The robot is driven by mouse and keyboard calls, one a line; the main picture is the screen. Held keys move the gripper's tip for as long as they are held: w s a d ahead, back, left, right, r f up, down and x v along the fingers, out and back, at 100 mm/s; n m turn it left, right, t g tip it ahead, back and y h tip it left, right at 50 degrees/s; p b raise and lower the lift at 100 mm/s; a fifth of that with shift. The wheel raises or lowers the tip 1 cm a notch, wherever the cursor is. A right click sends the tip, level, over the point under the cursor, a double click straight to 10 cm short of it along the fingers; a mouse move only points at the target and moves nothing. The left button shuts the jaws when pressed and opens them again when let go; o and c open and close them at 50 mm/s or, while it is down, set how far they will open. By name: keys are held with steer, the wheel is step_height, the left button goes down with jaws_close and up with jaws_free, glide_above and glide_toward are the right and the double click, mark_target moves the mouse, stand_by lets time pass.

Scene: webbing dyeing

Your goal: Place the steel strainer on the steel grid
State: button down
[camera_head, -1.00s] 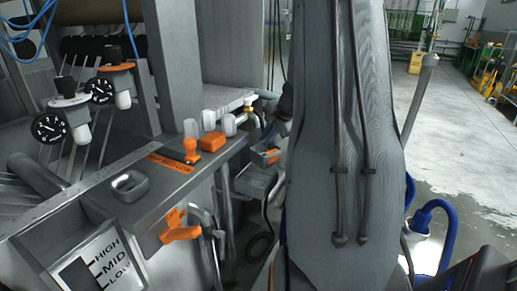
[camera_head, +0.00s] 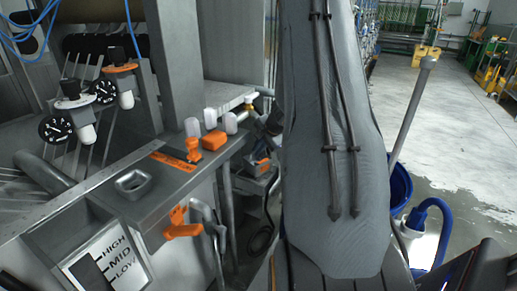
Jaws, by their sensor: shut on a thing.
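The steel strainer and the steel grid cannot be made out in this view. My gripper is not visible. A large grey link of my own arm fills the centre and hides what is behind it. A small dark shape shows at the left edge of the link, but I cannot tell what it is.
A grey pole (camera_head: 411,120), blue bucket (camera_head: 400,188) and blue hose (camera_head: 446,225) stand right. Floor (camera_head: 450,130) behind is open.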

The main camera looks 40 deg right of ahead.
steer(key=c, duration=2.3)
jaws_free()
steer(key=shift+f, duration=0.15)
steer(key=o, duration=0.4)
steer(key=shift+o, duration=0.2)
steer(key=shift+r, duration=0.2)
steer(key=b+v, duration=0.1)
steer(key=v, duration=1.1)
